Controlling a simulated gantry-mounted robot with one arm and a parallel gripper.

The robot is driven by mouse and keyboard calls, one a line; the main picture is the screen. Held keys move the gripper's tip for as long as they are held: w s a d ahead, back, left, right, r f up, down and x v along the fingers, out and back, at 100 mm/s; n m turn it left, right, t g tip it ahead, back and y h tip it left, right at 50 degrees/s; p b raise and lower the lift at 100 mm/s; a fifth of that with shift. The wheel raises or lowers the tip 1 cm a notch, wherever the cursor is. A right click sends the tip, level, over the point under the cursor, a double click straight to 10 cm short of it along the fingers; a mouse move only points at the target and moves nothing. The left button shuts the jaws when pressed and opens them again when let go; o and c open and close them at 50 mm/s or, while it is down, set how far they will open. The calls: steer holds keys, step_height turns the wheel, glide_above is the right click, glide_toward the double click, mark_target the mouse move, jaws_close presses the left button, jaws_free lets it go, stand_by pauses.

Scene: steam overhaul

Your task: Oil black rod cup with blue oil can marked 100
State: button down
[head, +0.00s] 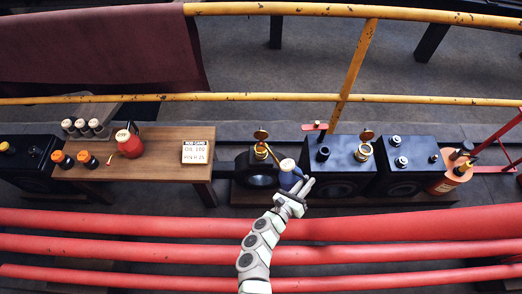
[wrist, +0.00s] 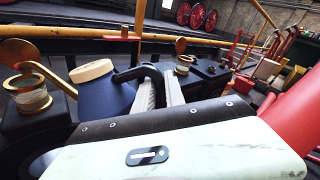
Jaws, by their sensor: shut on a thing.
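My gripper (head: 299,188) is shut on the handle of the blue oil can (head: 287,180), which has a cream cap; the can fills the left middle of the wrist view (wrist: 103,100). No number is legible on it. Its brass spout points up-left toward a brass cup (head: 261,153) with a raised round lid on the left black block. That cup stands at the left edge of the wrist view (wrist: 32,96), where the spout end is close to it. I cannot tell whether the tip is over its opening. A second brass cup (head: 363,152), lid raised, stands further right.
Red pipes (head: 120,248) run in front. A yellow rail (head: 230,98) runs behind the blocks.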

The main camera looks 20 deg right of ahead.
mark_target(306, 179)
steer(key=shift+r, duration=0.25)
steer(key=shift+w+r+p, duration=0.15)
steer(key=shift+r+p, duration=0.3)
steer(key=shift+p, duration=0.2)
steer(key=shift+r+n, duration=0.15)
steer(key=shift+n, duration=0.15)
steer(key=shift+w+r+p, duration=0.1)
steer(key=shift+r+p, duration=0.35)
steer(key=shift+p, duration=0.15)
steer(key=shift+r+n, duration=0.2)
steer(key=shift+n, duration=0.1)
stand_by(4.6)
steer(key=shift+w+a+r+p, duration=0.15)
steer(key=shift+r+p, duration=0.25)
steer(key=shift+p, duration=0.2)
steer(key=shift+f, duration=0.1)
